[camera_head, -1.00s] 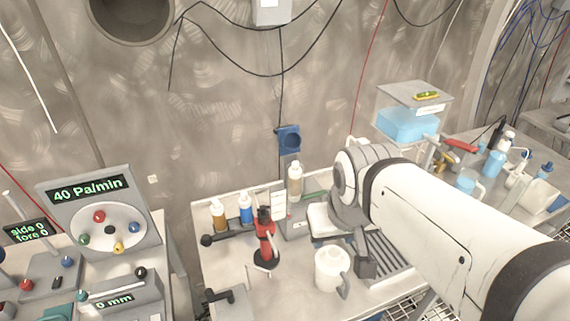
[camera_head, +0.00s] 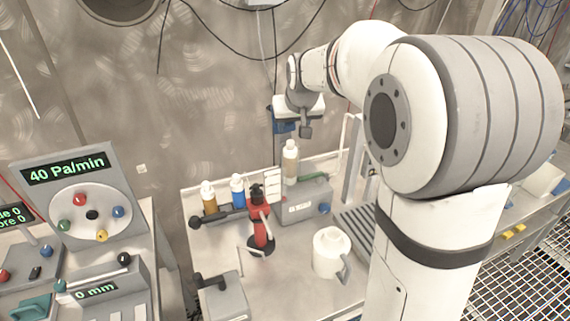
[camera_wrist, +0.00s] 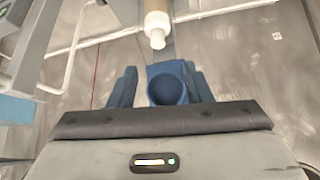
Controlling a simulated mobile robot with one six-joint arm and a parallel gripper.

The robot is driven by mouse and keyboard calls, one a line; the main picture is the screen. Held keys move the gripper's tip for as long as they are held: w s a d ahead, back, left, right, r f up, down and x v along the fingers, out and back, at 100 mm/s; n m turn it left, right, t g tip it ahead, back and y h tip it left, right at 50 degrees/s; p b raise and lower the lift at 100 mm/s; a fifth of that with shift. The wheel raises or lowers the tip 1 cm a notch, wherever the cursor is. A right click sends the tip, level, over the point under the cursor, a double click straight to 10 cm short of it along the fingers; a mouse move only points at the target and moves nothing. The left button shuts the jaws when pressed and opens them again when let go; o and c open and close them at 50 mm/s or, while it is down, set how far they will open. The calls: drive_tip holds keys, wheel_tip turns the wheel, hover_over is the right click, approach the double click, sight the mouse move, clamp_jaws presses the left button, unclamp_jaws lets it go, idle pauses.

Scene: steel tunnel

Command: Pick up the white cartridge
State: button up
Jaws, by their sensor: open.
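The white cartridge (camera_head: 290,163) looks like a pale cylinder with a white tip, standing upright on a grey box at the back of the bench. In the wrist view the cartridge (camera_wrist: 157,22) shows at the top centre with its white tip toward my gripper; its far end is cut off. My gripper (camera_head: 306,131) is above and slightly right of the cartridge in the head view, near the wall. In the wrist view my gripper (camera_wrist: 160,80) has its fingers apart with nothing held. The cartridge is apart from the fingers.
On the bench are a white jug (camera_head: 330,252), a red-and-black tool (camera_head: 259,230), an amber bottle (camera_head: 209,199) and a blue bottle (camera_head: 238,191). A control panel (camera_head: 75,190) stands at left.

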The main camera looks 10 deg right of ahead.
sight(291, 141)
drive_tip(key=x, duration=0.5)
drive_tip(key=s+p+x, duration=0.1)
drive_tip(key=x, duration=0.1)
drive_tip(key=shift+w+d+f, duration=0.1)
drive_tip(key=shift+w+f, duration=0.05)
drive_tip(key=shift+f, duration=0.25)
drive_tip(key=shift+c, duration=0.2)
clamp_jaws()
